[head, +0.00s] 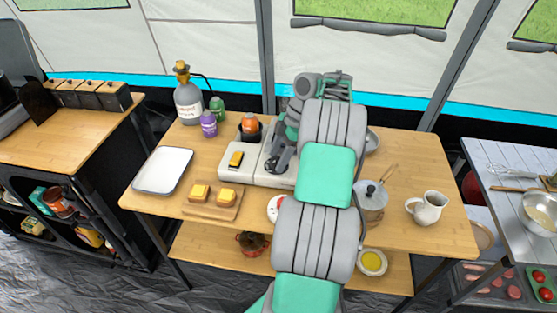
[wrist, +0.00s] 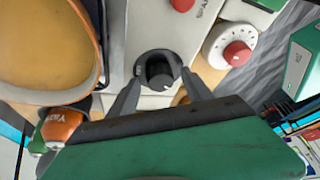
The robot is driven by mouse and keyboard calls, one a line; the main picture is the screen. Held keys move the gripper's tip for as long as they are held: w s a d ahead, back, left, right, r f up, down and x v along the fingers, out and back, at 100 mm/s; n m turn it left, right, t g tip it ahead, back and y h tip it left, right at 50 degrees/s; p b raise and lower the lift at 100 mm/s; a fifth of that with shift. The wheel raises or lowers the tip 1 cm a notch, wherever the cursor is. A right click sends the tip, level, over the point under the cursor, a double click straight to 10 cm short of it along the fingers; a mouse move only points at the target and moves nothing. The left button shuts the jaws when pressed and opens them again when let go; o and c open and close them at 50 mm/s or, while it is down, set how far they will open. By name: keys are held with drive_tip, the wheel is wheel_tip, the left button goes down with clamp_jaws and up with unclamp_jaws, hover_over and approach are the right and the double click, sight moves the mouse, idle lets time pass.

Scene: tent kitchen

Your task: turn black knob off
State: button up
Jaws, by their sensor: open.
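The black knob (wrist: 159,71) is on the pale stove front in the wrist view, inside a dark ring. A white pointer mark shows on its lower right. My gripper (wrist: 162,82) is open, with one finger on each side of the knob. I cannot tell whether the fingers touch it. In the head view my gripper (head: 277,163) is low over the right part of the white stove (head: 258,178), and my arm hides the knob and much of the stove.
A red button (wrist: 182,5) is above. A board with yellow-topped pieces (head: 224,209), a white tray (head: 162,171), a lidded pot (head: 371,202) and a jug (head: 427,208) stand on the table.

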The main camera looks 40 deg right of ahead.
drive_tip(key=shift+c, duration=0.4)
clamp_jaws()
